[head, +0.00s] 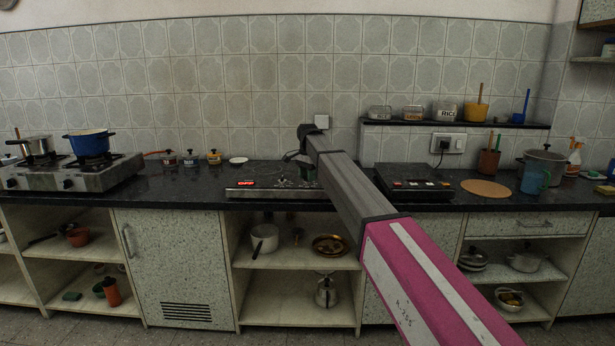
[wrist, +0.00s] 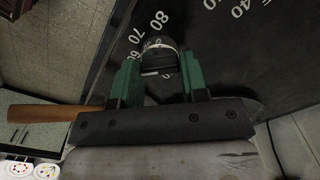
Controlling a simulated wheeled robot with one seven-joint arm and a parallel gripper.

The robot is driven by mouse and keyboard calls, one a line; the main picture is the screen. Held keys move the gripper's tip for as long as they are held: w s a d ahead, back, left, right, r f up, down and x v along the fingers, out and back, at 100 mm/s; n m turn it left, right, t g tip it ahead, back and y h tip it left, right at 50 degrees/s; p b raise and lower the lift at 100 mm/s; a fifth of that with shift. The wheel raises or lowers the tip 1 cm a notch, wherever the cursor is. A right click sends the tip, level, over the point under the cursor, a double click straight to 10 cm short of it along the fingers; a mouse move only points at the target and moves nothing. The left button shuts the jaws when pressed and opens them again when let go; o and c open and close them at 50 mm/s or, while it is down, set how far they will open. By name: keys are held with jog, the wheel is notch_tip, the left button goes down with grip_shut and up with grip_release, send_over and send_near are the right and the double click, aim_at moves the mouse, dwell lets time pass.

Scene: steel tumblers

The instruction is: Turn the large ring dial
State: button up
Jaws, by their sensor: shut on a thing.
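The large ring dial (wrist: 158,43) shows in the wrist view as a dark round knob with a pale rim, on a dark panel with white numerals. The numerals 80, 70 and 60 curve around its left side. My gripper (wrist: 160,72) has green fingers, one on each side of the dial, and is shut on it. The fingers and gripper body hide part of the dial and some numerals. In the head view, my gripper (head: 298,158) is over the right part of the dark counter appliance (head: 270,194) with a lit red display; the dial is too small to make out there.
A second dark appliance (head: 412,184) stands right of my arm on the black counter. A stove (head: 75,175) with a blue pot (head: 90,141) is at the left. Small jars (head: 191,158) stand behind the counter's middle. A wooden handle (wrist: 55,113) lies beside my gripper.

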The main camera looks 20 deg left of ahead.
jog(key=n, duration=0.6)
jog(key=shift+n, duration=0.3)
jog(key=n, duration=1.3)
jog(key=shift+n, duration=0.3)
jog(key=n, duration=0.6)
jog(key=shift+n, duration=0.4)
jog(key=o, duration=0.9)
